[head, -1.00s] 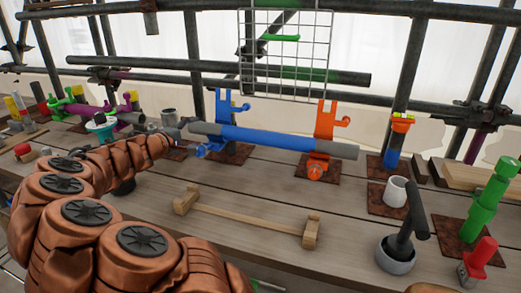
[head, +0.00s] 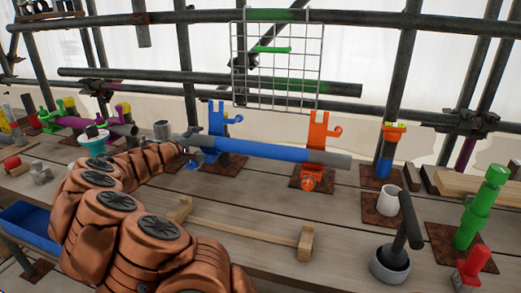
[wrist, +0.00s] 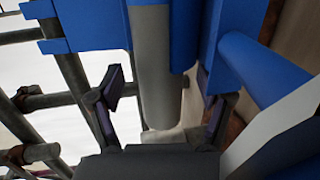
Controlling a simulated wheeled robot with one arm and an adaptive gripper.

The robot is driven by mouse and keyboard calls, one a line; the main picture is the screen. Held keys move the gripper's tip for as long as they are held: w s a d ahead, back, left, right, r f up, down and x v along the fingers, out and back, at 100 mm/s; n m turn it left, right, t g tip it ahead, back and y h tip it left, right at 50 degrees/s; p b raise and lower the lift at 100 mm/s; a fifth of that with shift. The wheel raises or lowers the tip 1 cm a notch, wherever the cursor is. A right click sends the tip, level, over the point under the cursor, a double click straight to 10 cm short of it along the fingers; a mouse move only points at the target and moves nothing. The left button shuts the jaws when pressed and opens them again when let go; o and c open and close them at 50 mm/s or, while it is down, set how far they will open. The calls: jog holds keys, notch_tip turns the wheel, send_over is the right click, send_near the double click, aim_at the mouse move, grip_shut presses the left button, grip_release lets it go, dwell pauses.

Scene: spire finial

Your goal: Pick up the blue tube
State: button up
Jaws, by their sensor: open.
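The blue tube (head: 262,151) has grey ends and lies level across a blue stand (head: 216,122) and an orange stand (head: 318,135) on the bench. My gripper (head: 190,151) is at the tube's left end, partly hidden by my arm in the head view. In the wrist view, my open gripper (wrist: 160,84) has one finger on each side of a grey tube end (wrist: 152,75). I cannot tell whether either finger touches it. Blue stand parts (wrist: 90,25) show close by.
A wooden piece with end blocks (head: 245,228) lies in front of the tube. A wire grid (head: 278,65) hangs behind it. A white cup (head: 388,200) and a green post (head: 483,207) stand to the right. A blue bin (head: 28,222) is at the lower left.

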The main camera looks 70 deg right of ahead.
jog(key=shift+d, duration=0.25)
jog(key=shift+c, duration=0.3)
grip_shut()
dwell(0.4)
